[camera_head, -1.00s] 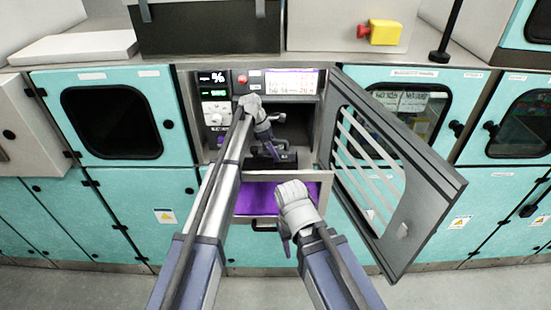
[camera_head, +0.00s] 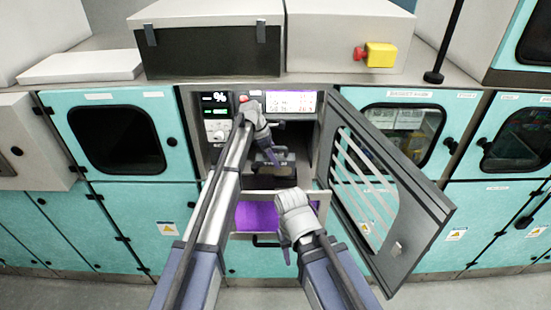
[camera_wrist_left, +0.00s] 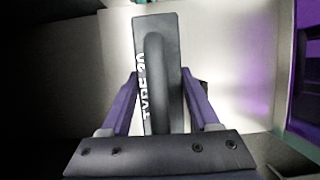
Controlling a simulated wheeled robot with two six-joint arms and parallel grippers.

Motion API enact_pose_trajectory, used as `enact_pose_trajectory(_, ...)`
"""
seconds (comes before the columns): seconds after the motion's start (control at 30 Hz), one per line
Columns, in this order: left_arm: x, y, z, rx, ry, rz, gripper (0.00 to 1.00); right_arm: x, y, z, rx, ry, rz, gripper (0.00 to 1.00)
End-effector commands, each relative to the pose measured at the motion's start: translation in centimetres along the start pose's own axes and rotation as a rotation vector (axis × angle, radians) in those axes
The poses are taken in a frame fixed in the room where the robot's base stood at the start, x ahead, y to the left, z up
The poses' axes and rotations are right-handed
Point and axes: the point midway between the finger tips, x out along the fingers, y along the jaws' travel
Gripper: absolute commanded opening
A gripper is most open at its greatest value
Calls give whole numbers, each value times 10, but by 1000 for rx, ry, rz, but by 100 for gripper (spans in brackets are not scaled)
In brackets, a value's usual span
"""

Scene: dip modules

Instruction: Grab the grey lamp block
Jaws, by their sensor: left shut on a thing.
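The grey lamp block (camera_wrist_left: 158,65) is a dark grey upright slab with a rounded raised bar and white lettering along one side. In the left wrist view my left gripper (camera_wrist_left: 162,90) has its purple fingers pressed on both sides of it. In the head view my left gripper (camera_head: 268,155) is inside the open cabinet bay, and the block is small and largely hidden by the gripper there. My right gripper (camera_head: 287,250) hangs in front of the purple drawer, away from the block; its jaw opening is unclear.
A slotted grey door (camera_head: 425,215) stands open to the right of the bay. A purple-lined drawer (camera_head: 257,217) sits below the bay. Control panels (camera_head: 217,115) flank the bay on the left, and a display (camera_head: 290,103) is above it. Teal cabinets (camera_head: 125,130) line both sides.

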Motion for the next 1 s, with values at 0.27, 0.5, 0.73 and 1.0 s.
enact_pose_trajectory(0.27, -27, 0, -14, -3, 0, 1, 0, -20, 2, 1, 12, -1, -2, 50)
enact_pose_trajectory(0.5, -49, 0, -66, -4, -1, 1, 0, -20, 2, 1, 12, -1, -1, 50)
enact_pose_trajectory(0.73, -68, 0, -111, -2, -1, 1, 0, -20, 2, 1, 12, -1, -1, 50)
enact_pose_trajectory(1.0, -82, 0, -147, -2, -1, 0, 0, -20, 2, 1, 12, -1, -1, 50)
